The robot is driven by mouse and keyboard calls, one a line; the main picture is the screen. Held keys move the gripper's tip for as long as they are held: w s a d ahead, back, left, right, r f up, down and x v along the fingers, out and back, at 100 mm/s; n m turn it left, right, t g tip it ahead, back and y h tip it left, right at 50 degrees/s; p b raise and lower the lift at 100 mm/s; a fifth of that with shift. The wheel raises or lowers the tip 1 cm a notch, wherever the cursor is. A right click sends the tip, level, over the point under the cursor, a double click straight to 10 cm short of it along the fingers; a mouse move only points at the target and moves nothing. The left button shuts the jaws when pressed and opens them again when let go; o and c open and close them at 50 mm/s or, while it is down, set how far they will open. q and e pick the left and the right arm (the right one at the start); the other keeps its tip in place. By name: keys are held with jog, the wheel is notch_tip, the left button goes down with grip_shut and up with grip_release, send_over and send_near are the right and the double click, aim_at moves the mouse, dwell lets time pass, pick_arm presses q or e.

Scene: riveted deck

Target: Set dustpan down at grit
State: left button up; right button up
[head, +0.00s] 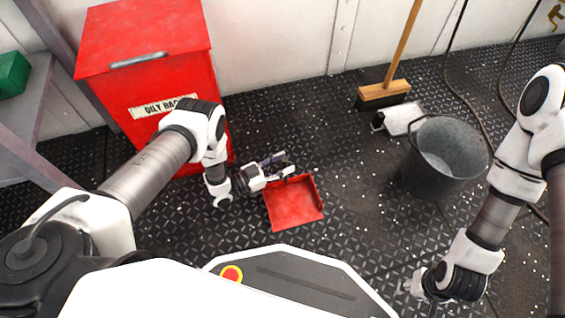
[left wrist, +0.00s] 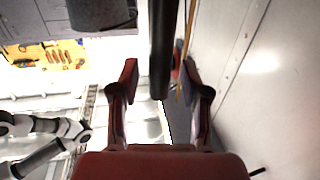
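The red dustpan (head: 293,203) lies near the middle of the head view, its flat pan facing up; I cannot tell whether it touches the deck. My left gripper (head: 283,168) is at its far edge. In the left wrist view, the two fingers (left wrist: 163,85) stand apart on either side of a dark bar (left wrist: 162,45), probably the handle, with a visible gap on each side. Pale grit (head: 345,185) is scattered over the dark deck right of the dustpan. My right gripper (head: 425,292) is low at the right, partly hidden, its fingers unclear.
A red oily-rag bin (head: 155,80) stands behind my left arm. A grey bucket (head: 443,165) stands right of the grit. A broom (head: 384,94) leans at the wall beside a white-and-black item (head: 400,118). A grey shelf (head: 30,130) is at left.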

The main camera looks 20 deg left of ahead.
pick_arm(q)
jog(key=shift+r, duration=0.15)
jog(key=p+v, duration=0.4)
jog(key=v, duration=0.8)
jog(key=s+r+n+g+y, duration=0.4)
jog(key=s+g+y, duration=0.2)
jog(key=s, duration=0.3)
jog(key=s+a+r+n+g+y, duration=0.1)
jog(key=s+r+n+g+y, duration=0.4)
jog(key=s, duration=0.4)
jog(key=shift+s+a+r+g+y, duration=0.15)
jog(key=shift+s+r+g+y, duration=0.2)
jog(key=shift+g+y, duration=0.55)
